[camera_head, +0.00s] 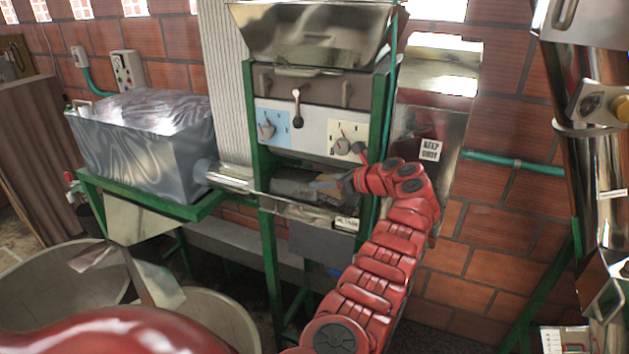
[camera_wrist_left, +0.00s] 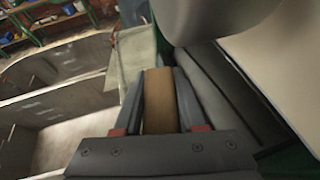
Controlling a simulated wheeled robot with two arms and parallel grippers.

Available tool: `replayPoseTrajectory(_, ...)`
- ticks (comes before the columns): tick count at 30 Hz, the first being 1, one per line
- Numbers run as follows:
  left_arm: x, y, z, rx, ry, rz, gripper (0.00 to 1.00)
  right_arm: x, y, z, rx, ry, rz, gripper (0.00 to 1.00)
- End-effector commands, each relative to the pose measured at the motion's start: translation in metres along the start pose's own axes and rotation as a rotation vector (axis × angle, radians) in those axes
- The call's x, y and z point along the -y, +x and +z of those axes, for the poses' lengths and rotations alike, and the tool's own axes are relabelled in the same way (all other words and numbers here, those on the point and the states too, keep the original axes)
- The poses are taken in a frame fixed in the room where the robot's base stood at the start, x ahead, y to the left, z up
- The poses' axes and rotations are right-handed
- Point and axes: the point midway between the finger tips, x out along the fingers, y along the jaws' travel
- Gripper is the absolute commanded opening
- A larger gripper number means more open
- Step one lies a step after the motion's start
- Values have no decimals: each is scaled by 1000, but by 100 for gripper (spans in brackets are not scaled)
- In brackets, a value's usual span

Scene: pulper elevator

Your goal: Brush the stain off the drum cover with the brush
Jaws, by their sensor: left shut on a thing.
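My left gripper (camera_head: 338,184) reaches into the opening under the machine's dial panel, in front of the drum cover (camera_head: 290,186), a grey metal curved surface. In the left wrist view, my left gripper (camera_wrist_left: 160,108) is shut on the brush (camera_wrist_left: 159,98), of which a brown wooden part shows between the fingers. The bristles are hidden, so I cannot tell whether they touch the cover. A stain cannot be made out clearly; the gripper and shadow hide part of the cover. My right gripper is not in view.
The green machine frame (camera_head: 268,262) closely borders the opening. A dial panel (camera_head: 310,133) is above. A metal tank (camera_head: 146,142) stands left, with a pipe (camera_head: 230,177) leading to the machine. Round grey vats (camera_head: 62,287) stand lower left. A steel column (camera_head: 594,170) stands right.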

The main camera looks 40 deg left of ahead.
Motion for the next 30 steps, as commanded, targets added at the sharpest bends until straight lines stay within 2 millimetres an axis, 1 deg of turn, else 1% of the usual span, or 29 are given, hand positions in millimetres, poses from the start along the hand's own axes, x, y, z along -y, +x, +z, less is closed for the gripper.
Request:
replayPoseTrajectory(5,1,-5,-4,-3,0,3,0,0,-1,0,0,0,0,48)
replayPoseTrajectory(12,4,-21,-10,-3,2,6,0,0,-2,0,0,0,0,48)
replayPoseTrajectory(15,5,-24,-11,-3,2,6,0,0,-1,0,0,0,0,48)
replayPoseTrajectory(17,5,-25,-10,-2,2,6,0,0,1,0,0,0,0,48)
replayPoseTrajectory(24,2,-27,-5,-1,-3,5,0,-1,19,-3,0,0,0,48)
replayPoseTrajectory(30,0,-26,-8,-1,-1,6,0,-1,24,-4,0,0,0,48)
